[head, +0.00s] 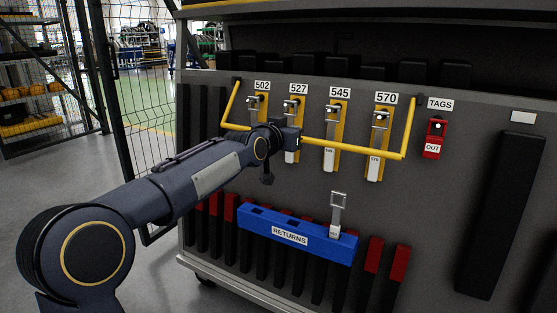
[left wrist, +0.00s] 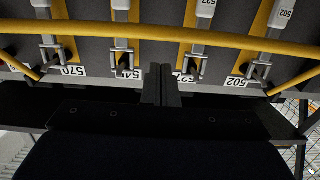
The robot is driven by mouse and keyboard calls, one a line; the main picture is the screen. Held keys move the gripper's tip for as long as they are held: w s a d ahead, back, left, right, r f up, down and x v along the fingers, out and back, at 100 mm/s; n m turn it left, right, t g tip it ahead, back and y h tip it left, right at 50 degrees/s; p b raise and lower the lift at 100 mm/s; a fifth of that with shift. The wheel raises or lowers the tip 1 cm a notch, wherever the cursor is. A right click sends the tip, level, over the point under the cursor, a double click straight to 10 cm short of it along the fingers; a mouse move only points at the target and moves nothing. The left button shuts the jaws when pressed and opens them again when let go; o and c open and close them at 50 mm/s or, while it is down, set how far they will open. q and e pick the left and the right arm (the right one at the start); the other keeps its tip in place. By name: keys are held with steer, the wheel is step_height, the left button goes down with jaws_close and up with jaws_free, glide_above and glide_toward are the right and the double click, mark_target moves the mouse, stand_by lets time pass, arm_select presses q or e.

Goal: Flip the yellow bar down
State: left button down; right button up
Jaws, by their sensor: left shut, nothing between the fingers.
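The yellow bar (head: 350,149) is a wide U on the dark panel. Its side arms run from their upper ends down to a crosspiece in front of the hanging tags 502 to 570. The gripper hides part of the crosspiece. In the left wrist view, which is upside down, the bar (left wrist: 160,34) crosses the whole picture. My left gripper (left wrist: 161,72) is shut and empty. Its fingertips point at the panel near the 527 and 545 labels, with a gap in the picture between them and the bar. In the head view the fingertips are hidden. My right gripper is not in view.
A blue RETURNS bin (head: 290,235) with one tag (head: 337,213) standing in it sits below the bar. A red OUT tag (head: 433,140) hangs at the right under the TAGS label. A mesh fence (head: 140,90) stands at left.

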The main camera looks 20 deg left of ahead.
arm_select(q)
steer(key=s+f+b, duration=0.2)
steer(key=s+f, duration=0.4)
steer(key=f, duration=0.2)
steer(key=shift+s+a+b, duration=0.2)
steer(key=shift+s+b, duration=0.15)
steer(key=s+d+f+n+g+h, duration=0.1)
steer(key=s+d+f+g, duration=0.25)
steer(key=s+f, duration=0.6)
steer(key=s+d+f+n+g+h, duration=0.15)
steer(key=s+f+g, duration=0.3)
steer(key=s, duration=1.05)
steer(key=s+d+f+g, duration=0.3)
steer(key=s+f, duration=0.4)
steer(key=s, duration=0.5)
step_height(320, 180, up, 36)
steer(key=p, duration=3.6)
steer(key=shift+s+p, duration=0.3)
steer(key=shift+p, duration=0.05)
steer(key=shift+a+r, duration=0.1)
